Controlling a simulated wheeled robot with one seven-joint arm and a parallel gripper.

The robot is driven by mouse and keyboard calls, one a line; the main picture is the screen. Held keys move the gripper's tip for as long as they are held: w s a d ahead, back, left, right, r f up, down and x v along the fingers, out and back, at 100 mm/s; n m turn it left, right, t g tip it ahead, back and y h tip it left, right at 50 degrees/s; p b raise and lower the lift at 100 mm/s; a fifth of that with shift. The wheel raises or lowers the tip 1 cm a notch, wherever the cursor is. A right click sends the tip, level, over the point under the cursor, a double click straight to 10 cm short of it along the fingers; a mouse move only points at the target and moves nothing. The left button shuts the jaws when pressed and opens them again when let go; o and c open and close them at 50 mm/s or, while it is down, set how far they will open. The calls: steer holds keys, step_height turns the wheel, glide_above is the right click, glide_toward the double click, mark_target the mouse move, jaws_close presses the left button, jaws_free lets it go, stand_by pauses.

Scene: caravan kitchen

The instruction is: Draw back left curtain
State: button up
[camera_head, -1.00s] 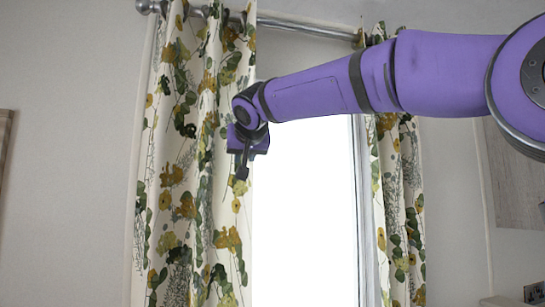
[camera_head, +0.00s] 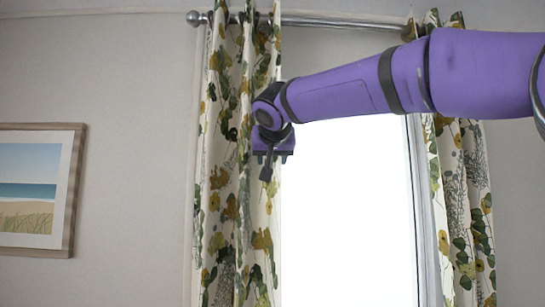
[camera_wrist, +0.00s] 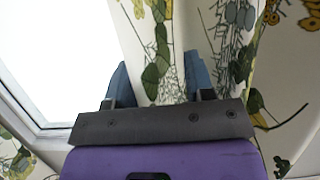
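The left curtain (camera_head: 228,205), cream with green and yellow leaf print, hangs in folds from the left end of the rod. Its inner edge borders the bright window (camera_head: 345,210). My gripper (camera_head: 268,175) is at this inner edge, in the upper part of the curtain. In the wrist view, the two blue-grey fingers of my gripper (camera_wrist: 157,80) stand well apart, with the curtain cloth (camera_wrist: 165,40) showing between and beyond them. The left finger is near the cloth's edge by the window. Whether the fingers touch the cloth is not clear.
The metal curtain rod (camera_head: 340,22) runs above the window and ends in a round knob at the left. The right curtain (camera_head: 465,215) hangs partly behind my arm. A framed beach picture (camera_head: 40,190) is on the left wall, with bare wall between it and the curtain.

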steer(key=v, duration=1)
steer(key=shift+s+r, duration=0.25)
steer(key=shift+s, duration=0.05)
steer(key=s+d+f+g+h, duration=0.25)
steer(key=s+d+f, duration=0.45)
steer(key=d+f, duration=0.45)
steer(key=s+d+f+g, duration=0.2)
steer(key=s+d+f, duration=0.3)
steer(key=f, duration=0.3)
steer(key=s+d+f+g+y, duration=0.1)
steer(key=s+d+f+g, duration=0.1)
steer(key=s+d+f, duration=0.3)
steer(key=s+d+f+g+y, duration=0.1)
steer(key=s+d+f, duration=0.4)
steer(key=s+f, duration=0.5)
step_height(320, 180, down, 3)
steer(key=shift+r+g, duration=0.2)
steer(key=shift+g, duration=0.25)
steer(key=shift+y, duration=0.25)
